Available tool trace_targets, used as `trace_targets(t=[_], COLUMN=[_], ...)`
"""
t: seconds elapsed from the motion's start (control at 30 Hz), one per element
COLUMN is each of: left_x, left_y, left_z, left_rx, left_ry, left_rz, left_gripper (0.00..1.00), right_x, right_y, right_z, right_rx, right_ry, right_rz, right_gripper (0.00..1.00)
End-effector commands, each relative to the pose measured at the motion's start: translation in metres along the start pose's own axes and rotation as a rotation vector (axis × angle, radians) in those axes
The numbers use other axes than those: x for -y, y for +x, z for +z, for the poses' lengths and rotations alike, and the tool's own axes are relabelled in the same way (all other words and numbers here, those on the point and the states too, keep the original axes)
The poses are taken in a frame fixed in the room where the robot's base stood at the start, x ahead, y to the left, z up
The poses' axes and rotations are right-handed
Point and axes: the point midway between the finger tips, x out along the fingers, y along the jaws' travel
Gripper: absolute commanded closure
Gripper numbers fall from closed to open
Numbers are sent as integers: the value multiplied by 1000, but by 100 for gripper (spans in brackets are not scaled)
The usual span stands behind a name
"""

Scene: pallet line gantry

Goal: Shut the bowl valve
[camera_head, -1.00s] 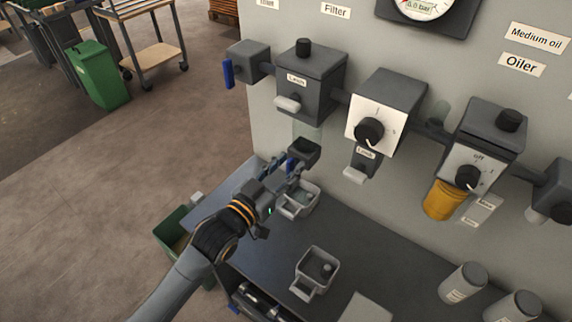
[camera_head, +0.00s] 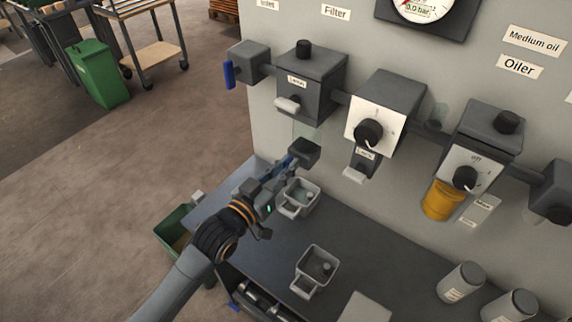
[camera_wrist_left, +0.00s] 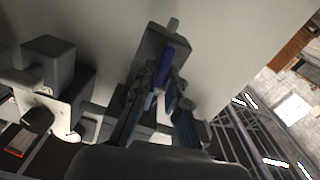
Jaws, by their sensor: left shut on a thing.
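The bowl valve is a dark block (camera_head: 306,150) under the clear bowl (camera_head: 306,131) of the filter unit. Its blue handle (camera_head: 292,161) sticks out toward the lower left in the head view. In the left wrist view the block (camera_wrist_left: 163,42) and blue handle (camera_wrist_left: 168,64) are straight ahead. My left gripper (camera_head: 283,172) is shut on the blue handle, with a finger on each side of it in the left wrist view (camera_wrist_left: 164,90). The fingers partly hide the handle. My right gripper is not in view.
A grey cup (camera_head: 299,198) stands on the bench (camera_head: 250,225) just below my left gripper; another cup (camera_head: 315,267) stands nearer. The filter housing (camera_head: 312,85) and regulator (camera_head: 385,115) hang on the panel. A green bin (camera_head: 173,228) stands at the bench's left.

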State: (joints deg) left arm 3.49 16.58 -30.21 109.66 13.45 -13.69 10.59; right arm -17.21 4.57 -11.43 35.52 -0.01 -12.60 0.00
Motion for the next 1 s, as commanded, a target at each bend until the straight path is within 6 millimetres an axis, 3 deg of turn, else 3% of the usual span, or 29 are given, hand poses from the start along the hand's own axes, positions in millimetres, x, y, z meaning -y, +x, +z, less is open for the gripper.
trace_targets(t=[0.4,1.0], left_x=[5,10], left_y=[0,0], left_z=[0,6], left_rx=[2,1], left_ry=[-378,-948], left_rz=[-2,-2], left_gripper=[100,100], right_x=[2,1], right_y=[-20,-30], right_z=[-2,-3], right_rx=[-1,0], right_ry=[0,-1], right_rz=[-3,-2], right_gripper=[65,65])
